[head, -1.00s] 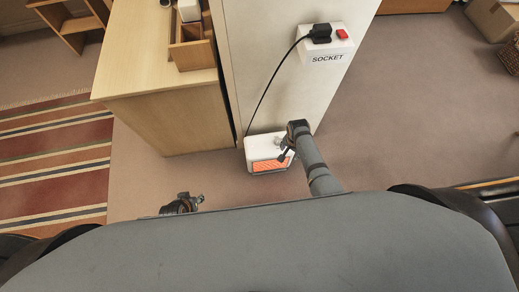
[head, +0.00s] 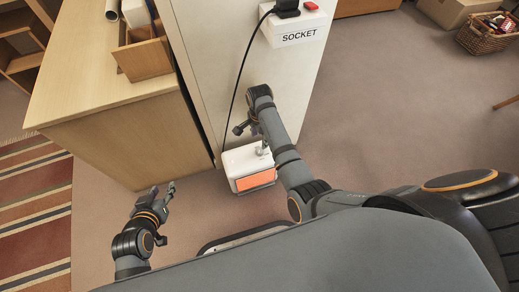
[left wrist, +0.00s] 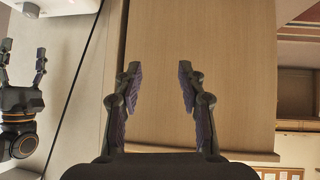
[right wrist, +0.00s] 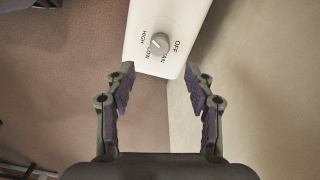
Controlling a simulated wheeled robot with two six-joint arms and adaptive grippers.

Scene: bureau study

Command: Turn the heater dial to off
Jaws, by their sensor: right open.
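The white heater (head: 241,160) with an orange glowing front stands on the floor against the panel. Its grey round dial (right wrist: 160,45) shows in the right wrist view, with HIGH, LOW, FAN and OFF printed around it. The dial's mark points left, toward the HIGH and LOW side; I cannot tell which exactly. My right gripper (head: 253,138) is over the heater's top. In the right wrist view the right gripper (right wrist: 159,72) is open and empty, with the dial beyond its tips. My left gripper (head: 163,188) is open and empty, left of the heater.
A white box marked SOCKET (head: 298,30) is on the panel (head: 210,45), with a black plug and a cord running down toward the heater. A wooden desk (head: 130,120) stands left of the heater. Carpet to the right is clear; a basket (head: 485,38) sits far right.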

